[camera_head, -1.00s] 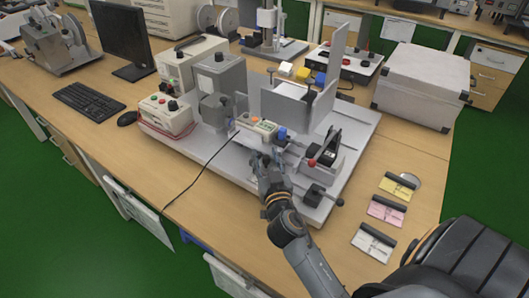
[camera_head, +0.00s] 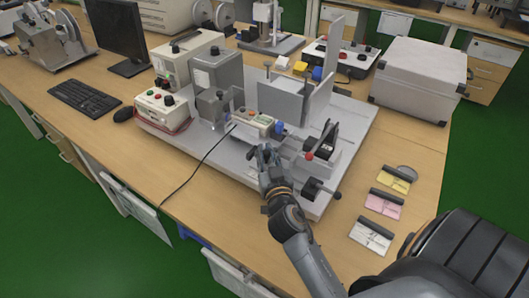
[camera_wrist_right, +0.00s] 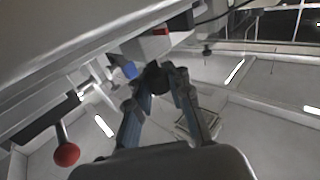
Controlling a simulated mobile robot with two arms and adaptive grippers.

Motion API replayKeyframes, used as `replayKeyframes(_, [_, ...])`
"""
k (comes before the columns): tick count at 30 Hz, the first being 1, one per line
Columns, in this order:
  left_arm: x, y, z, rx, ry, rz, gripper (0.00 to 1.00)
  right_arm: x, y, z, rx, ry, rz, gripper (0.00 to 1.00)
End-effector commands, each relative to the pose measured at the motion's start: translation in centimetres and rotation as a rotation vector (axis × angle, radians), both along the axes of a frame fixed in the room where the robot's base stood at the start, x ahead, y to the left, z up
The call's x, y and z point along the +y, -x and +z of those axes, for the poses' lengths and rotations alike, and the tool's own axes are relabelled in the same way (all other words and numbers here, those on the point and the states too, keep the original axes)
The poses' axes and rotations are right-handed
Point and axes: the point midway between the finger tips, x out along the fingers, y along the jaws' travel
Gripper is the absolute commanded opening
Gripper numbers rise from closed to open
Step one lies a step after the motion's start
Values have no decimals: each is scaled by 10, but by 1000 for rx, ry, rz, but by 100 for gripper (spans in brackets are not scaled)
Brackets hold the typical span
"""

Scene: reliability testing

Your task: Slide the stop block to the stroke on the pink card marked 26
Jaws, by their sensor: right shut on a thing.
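My right gripper (camera_head: 264,151) is at the front edge of the grey test rig (camera_head: 225,165). In the right wrist view its fingers (camera_wrist_right: 160,76) are closed around a small dark round knob (camera_wrist_right: 158,79). Whether this knob belongs to the stop block I cannot tell; the fingers hide that spot in the head view. The pink card (camera_head: 382,206) lies on the table right of the rig, between a yellow card (camera_head: 393,182) and a white card (camera_head: 370,238). Its strokes and numbers are too small to read. My left gripper is out of view.
A lever with a red ball (camera_head: 309,156) stands right of my gripper; the ball also shows in the right wrist view (camera_wrist_right: 66,154). A dark clamp with a handle (camera_head: 318,190) sits at the rig's front right corner. A black cable (camera_head: 200,165) runs over the front left.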

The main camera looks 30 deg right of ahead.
Motion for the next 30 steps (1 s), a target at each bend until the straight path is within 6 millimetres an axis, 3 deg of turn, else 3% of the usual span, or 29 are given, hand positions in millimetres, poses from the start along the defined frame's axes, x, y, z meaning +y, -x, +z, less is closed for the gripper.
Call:
replayKeyframes(2, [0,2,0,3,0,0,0,2,0,0,1,-1,4,0])
replayKeyframes(3, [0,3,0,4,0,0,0,2,0,0,1,-1,4,21])
replayKeyframes(6, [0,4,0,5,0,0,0,2,0,0,1,-1,4,41])
replayKeyframes(17, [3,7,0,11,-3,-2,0,1,0,3,-2,0,2,42])
replayKeyframes(23, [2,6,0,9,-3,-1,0,2,-1,31,-6,2,5,42])
replayKeyframes(30, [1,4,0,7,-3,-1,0,2,0,78,-5,1,4,42])
